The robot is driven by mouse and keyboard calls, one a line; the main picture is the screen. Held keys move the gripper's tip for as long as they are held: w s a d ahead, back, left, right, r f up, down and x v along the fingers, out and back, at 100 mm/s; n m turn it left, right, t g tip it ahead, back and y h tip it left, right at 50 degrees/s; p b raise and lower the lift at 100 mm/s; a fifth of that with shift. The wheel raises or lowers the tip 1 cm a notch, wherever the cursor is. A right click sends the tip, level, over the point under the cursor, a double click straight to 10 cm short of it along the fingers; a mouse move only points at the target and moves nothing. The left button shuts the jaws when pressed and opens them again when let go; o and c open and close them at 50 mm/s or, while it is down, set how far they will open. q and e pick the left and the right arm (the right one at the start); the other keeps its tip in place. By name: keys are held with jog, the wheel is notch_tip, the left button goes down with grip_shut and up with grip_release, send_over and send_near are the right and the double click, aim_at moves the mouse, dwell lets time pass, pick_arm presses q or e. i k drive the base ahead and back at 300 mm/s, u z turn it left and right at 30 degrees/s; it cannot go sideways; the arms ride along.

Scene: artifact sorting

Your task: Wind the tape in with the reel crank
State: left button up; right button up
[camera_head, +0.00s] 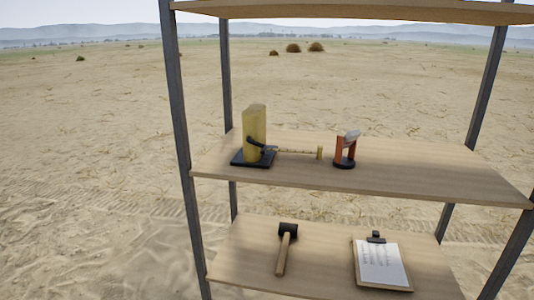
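A yellow, upright reel case (254,124) stands on a dark square base (252,158) at the left of the middle shelf. A dark crank (258,147) shows low on the case's front right. A thin yellowish tape (290,151) stretches from the case to the right along the shelf. Its right end has a small yellow end piece (319,153). How the tape enters the case is too small to tell. Neither of my grippers is in view.
An orange stand with a grey piece on top (345,150) stands right of the tape's end. The right part of the middle shelf (430,175) is clear. A mallet (285,248) and a clipboard (382,264) lie on the lower shelf. Metal posts (183,130) frame the shelves.

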aim_at(249, 139)
jog(key=z, duration=0.45)
jog(key=i, duration=0.65)
jog(key=u, duration=1.65)
